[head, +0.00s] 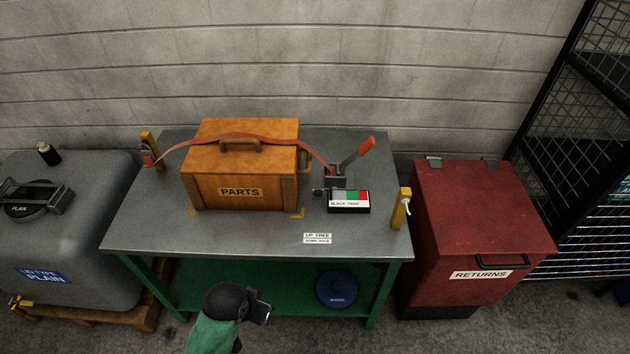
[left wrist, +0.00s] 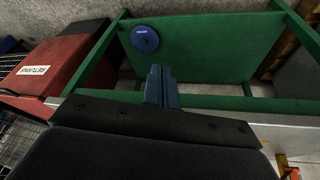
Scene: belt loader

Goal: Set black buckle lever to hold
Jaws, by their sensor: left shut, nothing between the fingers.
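The black buckle (head: 335,182) sits on the grey table to the right of the wooden PARTS crate (head: 240,190). Its lever (head: 358,152) has an orange-red grip and stands raised, tilted up to the right. A red strap (head: 235,136) runs over the crate from the left yellow post to the buckle. A label on the table's front edge (head: 317,238) reads up free, down hold. My left gripper (left wrist: 162,88) is shut and empty. In the head view it is low in front of the table, well away from the lever. My right gripper is out of view.
A SLACK TIGHT indicator box (head: 349,201) stands just in front of the buckle. Yellow posts (head: 401,208) stand at both table ends. A red RETURNS bin (head: 480,215) is at right, a grey tank (head: 75,235) at left. A blue disc (head: 336,288) lies on the green lower shelf.

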